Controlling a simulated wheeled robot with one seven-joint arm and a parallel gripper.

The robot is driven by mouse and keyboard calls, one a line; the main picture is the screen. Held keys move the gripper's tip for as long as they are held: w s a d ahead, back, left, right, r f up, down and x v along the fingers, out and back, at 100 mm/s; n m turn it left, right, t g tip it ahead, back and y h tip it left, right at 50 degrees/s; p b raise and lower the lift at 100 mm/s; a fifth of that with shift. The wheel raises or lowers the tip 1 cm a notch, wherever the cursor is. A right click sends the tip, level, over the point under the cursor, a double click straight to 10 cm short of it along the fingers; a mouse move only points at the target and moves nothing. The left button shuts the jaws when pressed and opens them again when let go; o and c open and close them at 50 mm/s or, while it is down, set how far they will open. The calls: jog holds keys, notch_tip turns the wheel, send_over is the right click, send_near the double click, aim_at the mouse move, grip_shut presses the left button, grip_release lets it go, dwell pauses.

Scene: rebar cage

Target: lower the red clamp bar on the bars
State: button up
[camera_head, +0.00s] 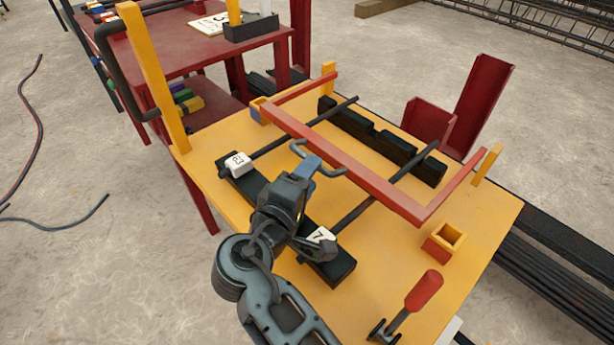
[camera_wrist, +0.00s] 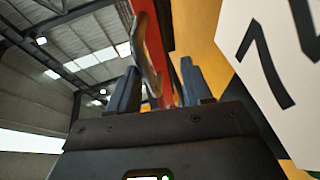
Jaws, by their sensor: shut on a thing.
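The red clamp bar (camera_head: 345,166) spans across the yellow table, its two side arms running back toward yellow posts. It passes over two dark bars (camera_head: 368,204) that rest on black blocks; I cannot tell whether it touches them. A grey loop handle (camera_head: 331,171) sticks out from its near side. My gripper (camera_head: 308,166) is shut on this handle. In the wrist view the grey handle (camera_wrist: 146,55) lies between the fingers (camera_wrist: 159,88), with the red bar behind it. My gripper partly hides the handle.
The yellow table (camera_head: 484,212) holds a near black block (camera_head: 338,267) with white number tags, a small red-yellow box (camera_head: 444,241) and a red-handled toggle clamp (camera_head: 423,291). A yellow post (camera_head: 151,75) stands at the left corner. A red table (camera_head: 190,45) stands behind.

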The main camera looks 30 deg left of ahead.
jog(key=shift+s+d+r+p, duration=0.1)
jog(key=shift+s+r+p, duration=0.1)
jog(key=shift+s, duration=1.1)
jog(key=shift+s+d+r+p, duration=0.1)
jog(key=shift+s+r+p, duration=0.15)
jog(key=shift+s, duration=1.05)
jog(key=shift+s+r+p, duration=0.15)
jog(key=shift+s+r, duration=0.05)
jog(key=shift+s, duration=1.1)
